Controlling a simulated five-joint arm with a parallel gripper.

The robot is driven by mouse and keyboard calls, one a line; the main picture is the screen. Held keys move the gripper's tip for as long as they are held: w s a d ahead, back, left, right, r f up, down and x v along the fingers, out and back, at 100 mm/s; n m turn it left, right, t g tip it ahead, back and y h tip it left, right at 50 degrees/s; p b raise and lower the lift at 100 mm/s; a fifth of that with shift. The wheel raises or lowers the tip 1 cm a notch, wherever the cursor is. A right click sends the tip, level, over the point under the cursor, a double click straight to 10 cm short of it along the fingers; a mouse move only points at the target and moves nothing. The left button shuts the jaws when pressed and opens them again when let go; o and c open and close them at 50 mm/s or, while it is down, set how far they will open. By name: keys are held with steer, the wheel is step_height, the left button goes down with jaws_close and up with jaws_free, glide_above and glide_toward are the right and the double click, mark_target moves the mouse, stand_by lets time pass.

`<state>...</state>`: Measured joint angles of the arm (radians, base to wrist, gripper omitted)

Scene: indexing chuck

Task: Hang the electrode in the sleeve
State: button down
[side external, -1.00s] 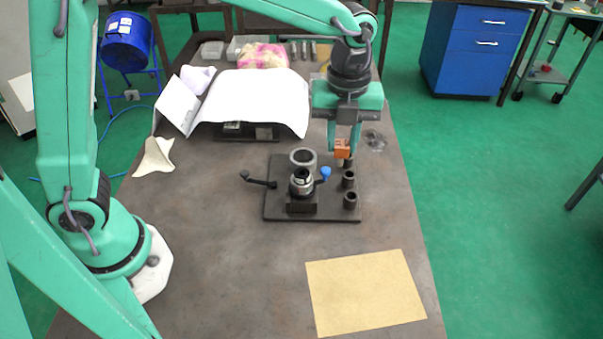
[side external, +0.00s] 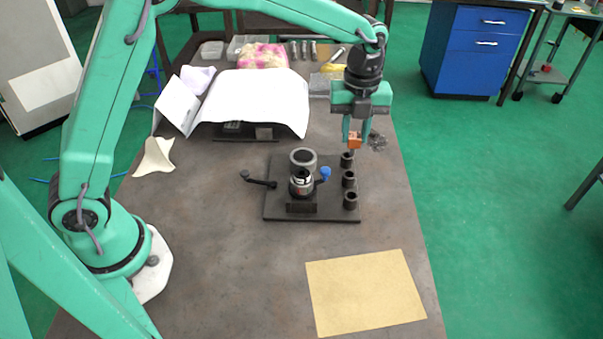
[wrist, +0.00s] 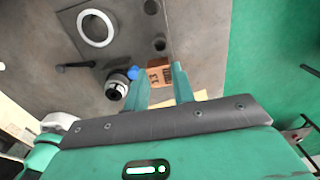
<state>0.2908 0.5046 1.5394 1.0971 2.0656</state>
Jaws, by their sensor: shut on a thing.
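The electrode, an orange block (side external: 354,141) with dark markings, is held between the fingertips of my gripper (side external: 354,134), which is shut on it. It also shows in the wrist view (wrist: 159,76), in front of the fingers. A short grey part seems to show under the block, close to the far sleeve (side external: 347,158); I cannot tell whether it touches. Two more dark sleeves, the middle (side external: 348,179) and near one (side external: 350,201), stand upright in line on the plate's right side. Their openings look empty.
The dark base plate (side external: 333,211) carries a chuck (side external: 301,184), a grey ring (side external: 303,158), a black-knobbed lever (side external: 258,182) and a blue knob (side external: 325,172). White paper (side external: 255,100) lies behind at left. A tan sheet (side external: 365,292) lies in front. The table right of the plate is clear.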

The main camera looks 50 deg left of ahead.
mark_target(352, 155)
steer(key=shift+f, duration=0.1)
steer(key=shift+f, duration=2.5)
steer(key=shift+f, duration=1.75)
stand_by(0.3)
steer(key=c, duration=1.1)
jaws_free()
steer(key=shift+r, duration=3.85)
steer(key=shift+s+r, duration=0.1)
steer(key=shift+r, duration=0.05)
